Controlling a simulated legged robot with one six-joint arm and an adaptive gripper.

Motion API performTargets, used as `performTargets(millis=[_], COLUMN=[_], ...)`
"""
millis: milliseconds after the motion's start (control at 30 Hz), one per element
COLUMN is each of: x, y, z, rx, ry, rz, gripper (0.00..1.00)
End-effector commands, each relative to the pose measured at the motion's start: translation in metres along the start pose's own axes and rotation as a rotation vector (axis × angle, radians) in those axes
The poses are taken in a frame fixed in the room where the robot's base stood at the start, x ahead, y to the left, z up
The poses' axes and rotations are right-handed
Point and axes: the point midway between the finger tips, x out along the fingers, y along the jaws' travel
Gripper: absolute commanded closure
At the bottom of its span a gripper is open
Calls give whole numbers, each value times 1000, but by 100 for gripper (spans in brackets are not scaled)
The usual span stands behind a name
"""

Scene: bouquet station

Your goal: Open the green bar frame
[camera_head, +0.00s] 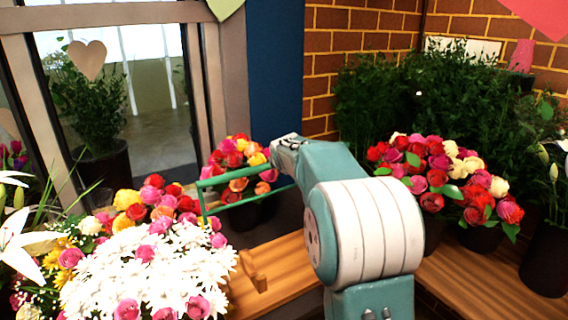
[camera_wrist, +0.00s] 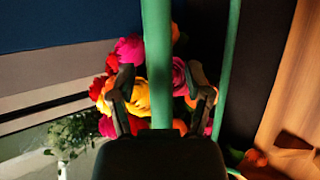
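The green bar frame (camera_head: 203,199) stands in the head view in front of a pot of roses, left of my arm. Its two long bars run right toward my wrist, where the arm hides their ends. In the wrist view a thick green bar (camera_wrist: 157,60) runs down between my fingers, and a thinner green bar (camera_wrist: 229,60) passes to the right of them. My gripper (camera_wrist: 161,92) is open, with a finger on each side of the thick bar and gaps on both sides. My arm hides the gripper's fingers in the head view.
Red and yellow roses (camera_head: 238,158) stand behind the frame. A white daisy bouquet (camera_head: 145,265) fills the front left. A wooden bench (camera_head: 285,265) lies below the frame, and more rose pots (camera_head: 435,175) stand right of my arm. A window (camera_head: 135,90) is at the left.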

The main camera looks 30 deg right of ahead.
Motion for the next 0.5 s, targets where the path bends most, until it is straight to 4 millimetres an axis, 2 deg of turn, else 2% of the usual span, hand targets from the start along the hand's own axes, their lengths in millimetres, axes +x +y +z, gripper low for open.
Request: performTargets(millis=[267, 367, 500], x=[-2, -13, -38], y=[-1, 0, 0], z=[0, 0, 0], rx=[0, 0, -1], ry=[-1, -1, -1], rz=[-2, -1, 1], gripper=[35, 35, 35])
